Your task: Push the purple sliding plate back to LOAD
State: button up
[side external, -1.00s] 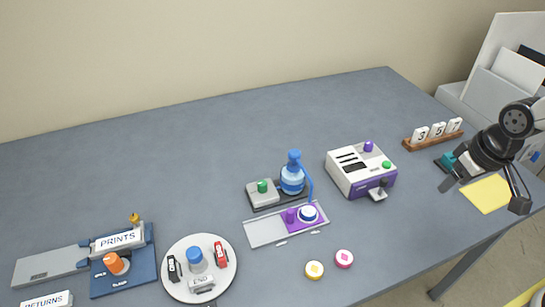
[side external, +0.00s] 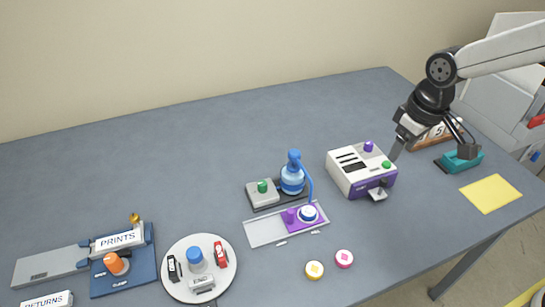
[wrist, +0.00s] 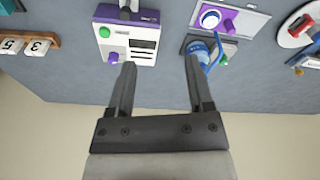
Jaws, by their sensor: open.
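The purple sliding plate (side external: 291,223) sits at the right end of a light grey track (side external: 264,233) in the side view. It carries a purple knob (side external: 289,215) and a round white-and-blue piece (side external: 308,213). The plate also shows at the top of the wrist view (wrist: 228,18). A blue bottle-like dispenser (side external: 293,178) stands behind it, its thin blue tube reaching down towards the plate. My gripper (side external: 393,155) is right of the plate, above the table beside the white-and-purple machine. In the wrist view my gripper (wrist: 160,65) is open with nothing between the fingers.
The white-and-purple machine (side external: 352,165) stands between my gripper and the plate. A grey block with a green button (side external: 262,192) is beside the dispenser. Yellow (side external: 315,270) and pink (side external: 344,259) discs lie in front. A round white tray (side external: 178,244) is at left.

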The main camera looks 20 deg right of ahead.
jog(key=w+a+n, duration=0.3)
jog(key=w+a, duration=0.3)
jog(key=a, duration=0.3)
jog(key=n+g, duration=0.2)
jog(key=n, duration=0.1)
send_near(291, 210)
jog(key=f, duration=0.2)
jog(key=shift+s+a+f, duration=0.15)
jog(key=shift+a+f, duration=0.05)
jog(key=shift+f, duration=0.5)
jog(key=shift+f, duration=3.85)
jog(key=shift+c, duration=0.3)
grip_shut()
